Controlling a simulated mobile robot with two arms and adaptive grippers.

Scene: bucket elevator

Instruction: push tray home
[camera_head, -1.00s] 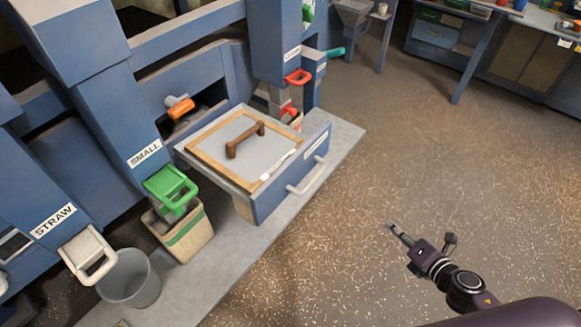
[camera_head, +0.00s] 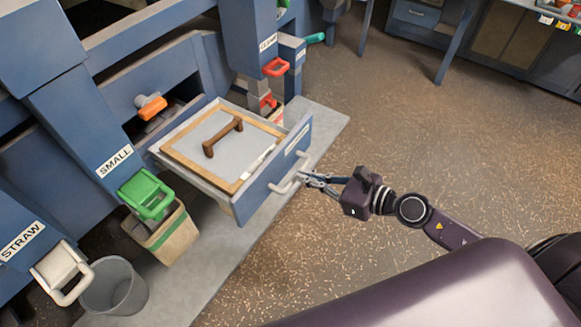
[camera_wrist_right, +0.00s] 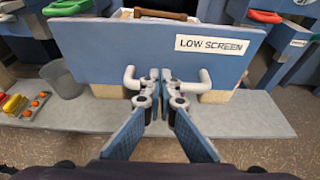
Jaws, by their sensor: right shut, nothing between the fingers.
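The tray (camera_head: 225,197) is a blue-fronted drawer standing out from the blue machine. It holds a wood-framed screen (camera_head: 180,154) with a brown handle (camera_head: 222,138) on top. Its front, labelled LOW SCREEN, fills the upper part of the right wrist view (camera_wrist_right: 120,45). A pale bar handle (camera_head: 284,187) is on that front. My right gripper (camera_head: 303,178) is shut and empty. Its fingertips (camera_wrist_right: 162,78) are at the middle of the bar handle and hide that part; I cannot tell whether they touch it. My left gripper is not in view.
A green-handled chute (camera_head: 146,195) labelled SMALL hangs over a beige bin (camera_head: 170,235). A grey bucket (camera_head: 114,287) stands at the lower left. A red handle (camera_head: 276,67) is behind the tray. The speckled floor (camera_head: 430,150) to the right is clear.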

